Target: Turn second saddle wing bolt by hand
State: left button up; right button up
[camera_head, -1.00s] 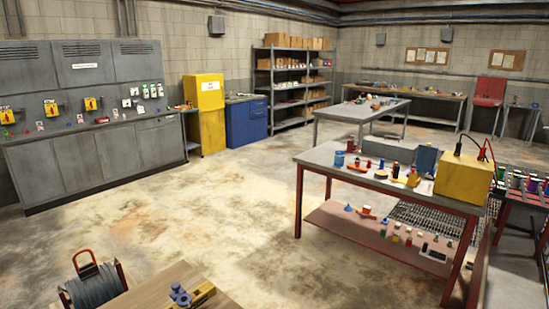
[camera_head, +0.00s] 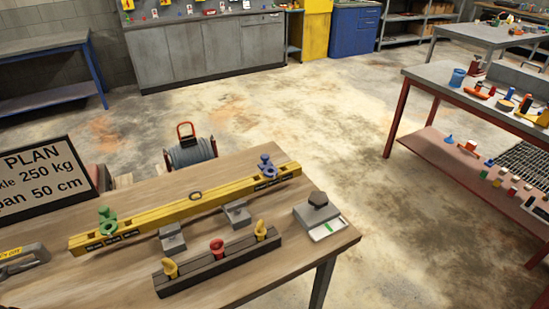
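On the wooden bench, a dark bar (camera_head: 205,272) carries a row of upright wing- or eye-shaped pieces: a yellow one (camera_head: 170,269), a red one (camera_head: 217,249) in the middle and another yellow one (camera_head: 261,231). Behind it lies a long yellow beam (camera_head: 165,217) with a green shackle-like piece (camera_head: 107,220) near its left end and a blue one (camera_head: 266,166) near its right end. Two grey blocks, the left (camera_head: 172,239) and the right (camera_head: 237,214), sit between beam and bar. I cannot tell which piece is the second saddle wing bolt. Neither gripper shows.
A sign (camera_head: 43,178) and a grey tool (camera_head: 22,262) are at left. A reel (camera_head: 189,152) stands behind the bench. Open floor (camera_head: 380,210) lies to the right.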

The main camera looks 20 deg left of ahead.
aim_at(170, 236)
jog(key=u, duration=1.55)
